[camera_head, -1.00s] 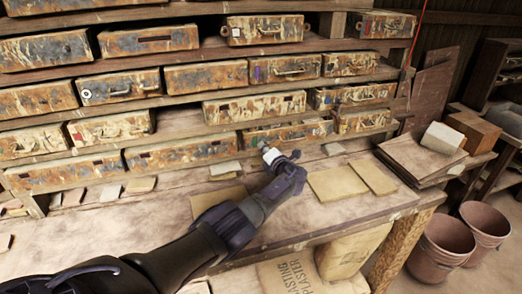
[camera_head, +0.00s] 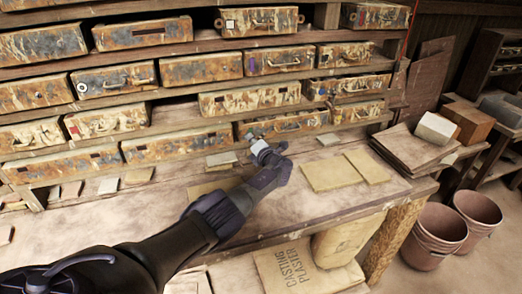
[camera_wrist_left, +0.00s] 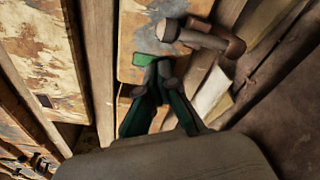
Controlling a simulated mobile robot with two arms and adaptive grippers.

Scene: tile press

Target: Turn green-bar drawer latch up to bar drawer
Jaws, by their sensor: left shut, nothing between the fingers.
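The green-bar drawer (camera_head: 290,124) is a rusty, stained box in the bottom row of the shelf. In the left wrist view its front (camera_wrist_left: 137,22) shows a green bar (camera_wrist_left: 143,60) at one end. A brown rod-shaped fitting (camera_wrist_left: 205,38) stands out beside the bar; I cannot tell whether it is the latch or the handle. My left gripper (camera_head: 257,143) is just in front of the drawer's left end. In the left wrist view its closed fingertips (camera_wrist_left: 159,68) are empty, close beside the green bar; contact is unclear. My right gripper is out of view.
Other rusty drawers (camera_head: 178,143) fill the shelves around it. The bench (camera_head: 330,205) below holds flat tan tiles (camera_head: 328,173) right of my arm and smaller pieces along the shelf. Stacked boards (camera_head: 412,148) lie further right. Two buckets (camera_head: 435,236) stand on the floor.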

